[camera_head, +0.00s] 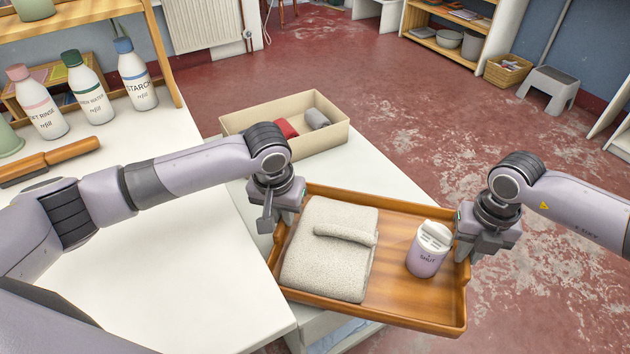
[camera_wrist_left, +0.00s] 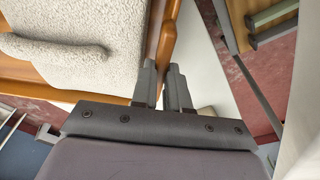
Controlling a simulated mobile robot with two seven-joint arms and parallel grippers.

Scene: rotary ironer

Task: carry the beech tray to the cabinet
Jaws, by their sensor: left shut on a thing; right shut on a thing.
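The beech tray (camera_head: 395,308) is held between my two grippers in the head view, over the near end of a white surface and partly over the floor. A folded cream towel (camera_head: 325,268) with a small roll on top lies in its left part. A lilac and white canister (camera_head: 427,252) marked SHUT stands upright in its right part. My left gripper (camera_head: 275,215) is shut on the tray's left rim; the left wrist view shows its fingers (camera_wrist_left: 165,90) at the wooden rim (camera_wrist_left: 160,35) beside the towel (camera_wrist_left: 65,60). My right gripper (camera_head: 470,245) is shut on the right rim.
A cream box (camera_head: 335,137) with a red and a grey item stands behind the tray. Several bottles (camera_head: 85,88) stand on the white table (camera_head: 160,270) at left. Open red floor (camera_head: 430,120) lies to the right and back; a grey stool (camera_head: 549,88) stands far right, near a shelf unit (camera_head: 445,48).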

